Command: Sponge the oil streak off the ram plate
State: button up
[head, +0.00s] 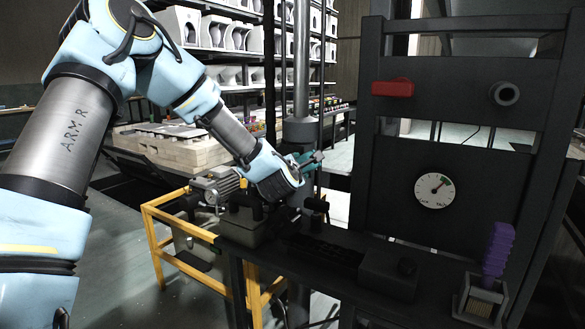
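My gripper (308,161) is at the end of my arm, near the middle of the head view, above the dark machine bed. Its teal fingertips are small and partly overlap dark parts behind, so whether they are apart or closed is unclear. A purple, ridged block (497,250) that may be the sponge stands upright in a small metal holder (480,301) at the lower right, well apart from my gripper. The dark press frame (470,145) fills the right side. I cannot make out which surface is the ram plate, and no oil streak is discernible.
A round gauge (434,190), a red block (393,88) and a round knob (504,93) are on the press frame. A yellow rail frame (160,250) stands at the lower middle. Shelves with white ceramic pieces (235,35) are behind. Open floor lies at lower left.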

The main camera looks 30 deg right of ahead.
jog(key=shift+s+d, duration=0.35)
jog(key=shift+s, duration=0.2)
jog(key=shift+f+b, duration=0.35)
jog(key=shift+b, duration=0.05)
jog(key=shift+f, duration=0.1)
notch_tip(320, 180, down, 2)
jog(key=shift+w+a+f+b, duration=0.1)
jog(key=shift+a+b, duration=0.05)
jog(key=shift+b, duration=0.95)
jog(key=shift+w, duration=0.1)
